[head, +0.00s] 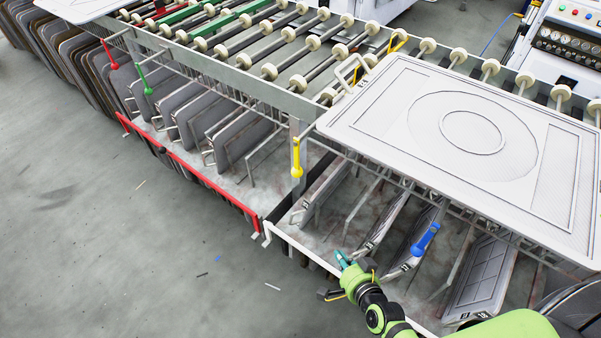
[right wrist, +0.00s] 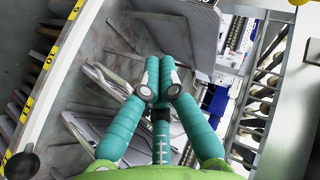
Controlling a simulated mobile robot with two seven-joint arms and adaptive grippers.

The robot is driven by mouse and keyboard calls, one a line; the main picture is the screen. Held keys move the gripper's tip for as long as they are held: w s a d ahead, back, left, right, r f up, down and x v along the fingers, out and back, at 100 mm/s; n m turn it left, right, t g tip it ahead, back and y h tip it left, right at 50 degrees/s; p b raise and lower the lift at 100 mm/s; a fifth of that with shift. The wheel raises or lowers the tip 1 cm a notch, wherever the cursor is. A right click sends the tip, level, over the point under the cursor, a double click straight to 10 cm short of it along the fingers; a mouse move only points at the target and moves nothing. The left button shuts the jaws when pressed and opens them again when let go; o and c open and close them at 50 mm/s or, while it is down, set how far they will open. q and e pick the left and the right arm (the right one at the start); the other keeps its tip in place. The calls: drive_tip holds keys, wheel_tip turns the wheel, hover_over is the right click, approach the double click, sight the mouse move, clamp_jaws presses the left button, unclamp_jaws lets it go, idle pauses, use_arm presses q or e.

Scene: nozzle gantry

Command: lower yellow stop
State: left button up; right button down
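A yellow lever (head: 296,158) hangs nearly upright, its rounded end down, on the front post of the roller frame, left of a large white panel. A short yellow piece (head: 398,41) shows among the rollers behind that panel; most of it is hidden. My right gripper (head: 343,260) is low at the front, below and right of the yellow lever and clearly apart from it. In the right wrist view its teal fingers (right wrist: 159,80) are together at the tips, with nothing seen between them. My left gripper is not in view.
Red (head: 109,54), green (head: 144,80) and blue (head: 425,240) levers hang along the same frame. The white panel (head: 390,95) overhangs at right. Racks of grey plates stand below, behind a white rail (head: 300,250) and a red rail (head: 190,170). The floor at left is open.

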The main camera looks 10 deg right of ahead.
drive_tip(key=w+r+m+t, duration=0.2)
drive_tip(key=w+r, duration=0.1)
drive_tip(key=r, duration=0.4)
drive_tip(key=w+r+m+t, duration=0.2)
drive_tip(key=w+r+m, duration=0.1)
drive_tip(key=r, duration=0.5)
drive_tip(key=shift+r, duration=0.3)
drive_tip(key=shift+d, duration=0.1)
drive_tip(key=w+a+f, duration=0.1)
drive_tip(key=w+a, duration=0.1)
drive_tip(key=w, duration=0.4)
drive_tip(key=w+a+f, duration=0.1)
drive_tip(key=w, duration=0.5)
drive_tip(key=shift+w+a+f+p, duration=0.15)
drive_tip(key=shift+a+f+p, duration=0.1)
drive_tip(key=shift+a+p, duration=0.2)
